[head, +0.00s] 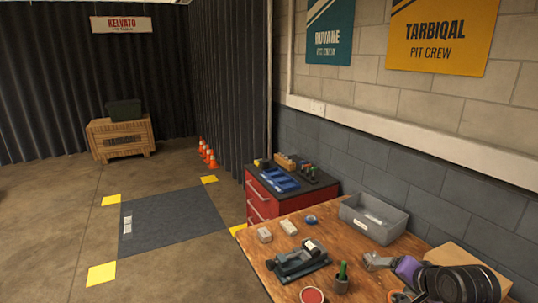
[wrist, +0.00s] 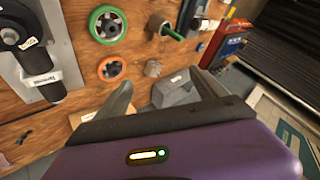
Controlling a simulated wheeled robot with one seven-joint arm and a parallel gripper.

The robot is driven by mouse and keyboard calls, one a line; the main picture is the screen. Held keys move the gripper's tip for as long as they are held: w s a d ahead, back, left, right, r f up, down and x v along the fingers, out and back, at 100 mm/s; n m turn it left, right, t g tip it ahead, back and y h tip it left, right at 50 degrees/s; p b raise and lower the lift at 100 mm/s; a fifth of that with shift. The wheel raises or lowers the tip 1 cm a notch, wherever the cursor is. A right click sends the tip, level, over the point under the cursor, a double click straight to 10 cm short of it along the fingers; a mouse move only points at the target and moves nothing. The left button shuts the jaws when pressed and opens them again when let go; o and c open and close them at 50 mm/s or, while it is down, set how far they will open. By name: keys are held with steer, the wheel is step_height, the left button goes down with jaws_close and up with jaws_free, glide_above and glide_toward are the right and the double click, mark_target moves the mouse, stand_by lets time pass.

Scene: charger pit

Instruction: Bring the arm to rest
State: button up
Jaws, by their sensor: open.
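My gripper (head: 374,262) hangs over the right part of the wooden workbench (head: 255,247) in the head view, in front of the grey bin. Its grey fingers stand apart with nothing between them. The wrist view also shows the open gripper (wrist: 165,92) above the bench, with the purple wrist housing below it. My arm comes in from the lower right of the head view, folded low over the bench.
A grey bin (head: 372,222) stands by the wall. The floor at left is open.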

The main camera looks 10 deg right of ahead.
steer(key=s+a+r+n+t+h, duration=0.15)
steer(key=s+a+r+t, duration=0.25)
steer(key=s+a+t, duration=0.5)
steer(key=s+a+n+g, duration=0.1)
steer(key=s+a+n, duration=0.2)
steer(key=s, duration=0.9)
steer(key=s+a+f+n+g+y, duration=0.1)
steer(key=s+a, duration=0.3)
steer(key=s, duration=0.8)
steer(key=s+a+f+n+g+y, duration=0.1)
steer(key=s+a+n, duration=0.3)
steer(key=s, duration=0.8)
steer(key=shift+n, duration=0.35)
